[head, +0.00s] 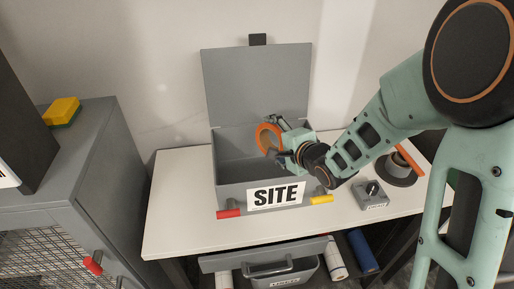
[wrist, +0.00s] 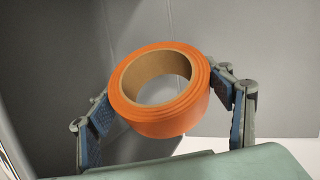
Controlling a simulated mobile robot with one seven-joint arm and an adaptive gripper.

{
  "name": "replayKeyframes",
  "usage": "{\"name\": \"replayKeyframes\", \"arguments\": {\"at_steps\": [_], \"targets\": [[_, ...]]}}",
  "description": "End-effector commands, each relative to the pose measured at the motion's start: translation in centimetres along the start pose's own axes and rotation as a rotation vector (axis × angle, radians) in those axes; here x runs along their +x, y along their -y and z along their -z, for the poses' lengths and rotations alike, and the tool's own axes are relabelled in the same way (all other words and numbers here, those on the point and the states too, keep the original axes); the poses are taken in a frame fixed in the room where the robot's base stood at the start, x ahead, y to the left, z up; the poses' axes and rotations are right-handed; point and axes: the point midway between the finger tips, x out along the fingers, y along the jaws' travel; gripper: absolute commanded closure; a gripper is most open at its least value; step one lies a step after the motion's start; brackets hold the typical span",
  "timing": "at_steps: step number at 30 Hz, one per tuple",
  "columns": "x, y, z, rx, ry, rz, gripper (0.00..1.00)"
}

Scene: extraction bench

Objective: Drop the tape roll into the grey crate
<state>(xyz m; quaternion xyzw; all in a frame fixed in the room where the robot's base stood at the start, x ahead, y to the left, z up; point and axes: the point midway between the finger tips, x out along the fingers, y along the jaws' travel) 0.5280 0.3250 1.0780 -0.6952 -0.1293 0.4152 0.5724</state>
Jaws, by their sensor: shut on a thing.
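The orange tape roll (head: 268,138) is held in my gripper (head: 278,141) over the opening of the grey crate (head: 230,193). In the wrist view the tape roll (wrist: 160,120) sits tilted between the two fingers of my gripper (wrist: 165,110), which press on its left and right sides. The crate stands on the white table with its lid (head: 257,82) raised at the back and a "SITE" label on its front. The part of the crate I can see inside looks empty; its right part is hidden behind my gripper and arm.
The white table (head: 170,215) has a small grey box with a knob (head: 371,195) and a dark round object (head: 400,172) right of the crate. A red handle (head: 228,213) and a yellow handle (head: 321,199) stick out in front. A grey cabinet (head: 75,165) stands left.

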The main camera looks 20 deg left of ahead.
Motion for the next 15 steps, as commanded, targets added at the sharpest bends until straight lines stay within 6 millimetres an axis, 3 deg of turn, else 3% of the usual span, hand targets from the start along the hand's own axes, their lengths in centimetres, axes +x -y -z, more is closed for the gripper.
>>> {"name": "replayKeyframes", "arguments": {"at_steps": [4,14,15], "targets": [[0.75,-1.54,0.01,0.000,0.000,0.001,0.53],[0.77,-1.60,0.03,0.000,-0.001,0.001,0.53],[0.77,-1.60,0.04,0.000,-0.001,0.001,0.22]]}}
